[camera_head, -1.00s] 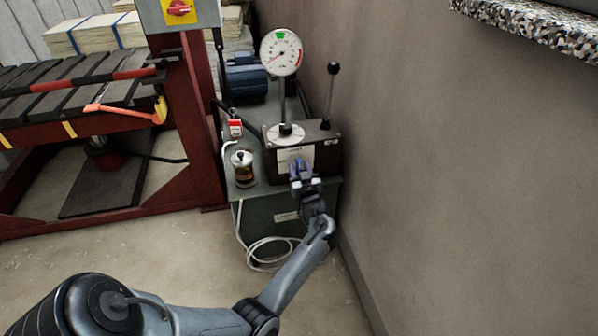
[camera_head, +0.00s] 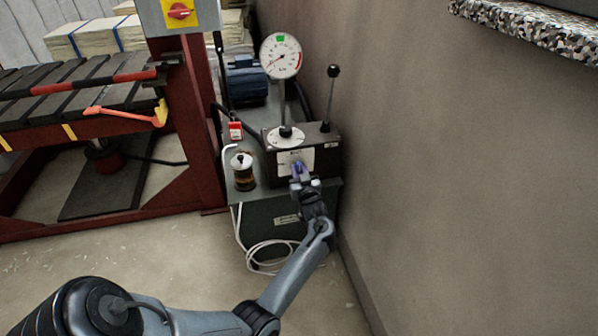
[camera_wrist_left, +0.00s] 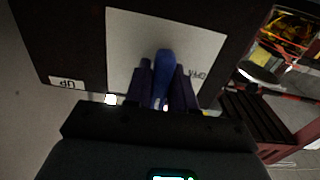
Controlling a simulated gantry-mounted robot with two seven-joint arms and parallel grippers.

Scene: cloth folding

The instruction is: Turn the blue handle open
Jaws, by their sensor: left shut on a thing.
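The blue handle (camera_wrist_left: 163,70) stands up in front of a white label plate on a dark control box (camera_head: 327,153). In the left wrist view, my left gripper (camera_wrist_left: 163,84) has one finger on each side of the handle and is shut on it. In the head view, my left gripper (camera_head: 299,176) is at the front of the box, over the lower part of the white plate (camera_head: 304,158). There the fingers hide much of the handle. My right gripper is in neither view.
A dial gauge (camera_head: 281,56) and a black-knobbed lever (camera_head: 330,95) rise from the box. A glass-and-metal jar (camera_head: 243,172) stands to its left. A wall (camera_head: 450,190) is close on the right, and a red press frame (camera_head: 200,130) stands left. Coiled white hose lies below.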

